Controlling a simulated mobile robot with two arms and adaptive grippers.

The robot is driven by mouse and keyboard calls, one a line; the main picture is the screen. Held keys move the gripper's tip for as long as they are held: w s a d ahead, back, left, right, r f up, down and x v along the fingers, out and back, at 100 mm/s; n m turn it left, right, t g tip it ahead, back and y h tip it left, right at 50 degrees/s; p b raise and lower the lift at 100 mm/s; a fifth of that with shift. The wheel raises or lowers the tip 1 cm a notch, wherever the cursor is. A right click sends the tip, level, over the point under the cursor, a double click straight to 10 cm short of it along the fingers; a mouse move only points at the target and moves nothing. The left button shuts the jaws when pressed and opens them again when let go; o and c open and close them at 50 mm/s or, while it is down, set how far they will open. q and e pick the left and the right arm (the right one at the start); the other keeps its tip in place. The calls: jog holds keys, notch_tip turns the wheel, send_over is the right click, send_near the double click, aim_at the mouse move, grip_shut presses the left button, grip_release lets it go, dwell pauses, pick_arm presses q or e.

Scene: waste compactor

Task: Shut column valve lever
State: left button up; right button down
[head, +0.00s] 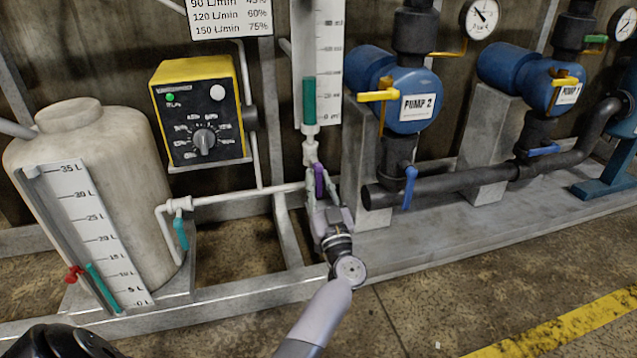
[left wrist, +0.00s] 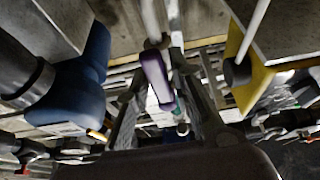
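The purple column valve lever (head: 319,180) sits below the clear measuring column with teal liquid (head: 310,100). It points roughly up and down along the pipe. My left gripper (head: 318,182) reaches up to it from below, with its fingers around the lever. In the left wrist view the lever (left wrist: 156,78) lies between the two spread fingers (left wrist: 165,92), with a visible gap on its right side. Contact with the left finger cannot be told. My right gripper is not in view.
A yellow control box (head: 205,110) and a white tank (head: 90,190) with a teal-handled valve (head: 180,233) stand to the left. Blue pump 2 (head: 400,90) and a blue lever (head: 409,187) are close on the right. A grey frame rail runs below; the floor in front is clear.

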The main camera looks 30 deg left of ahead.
pick_arm(q)
jog(key=c, duration=0.4)
dwell(0.4)
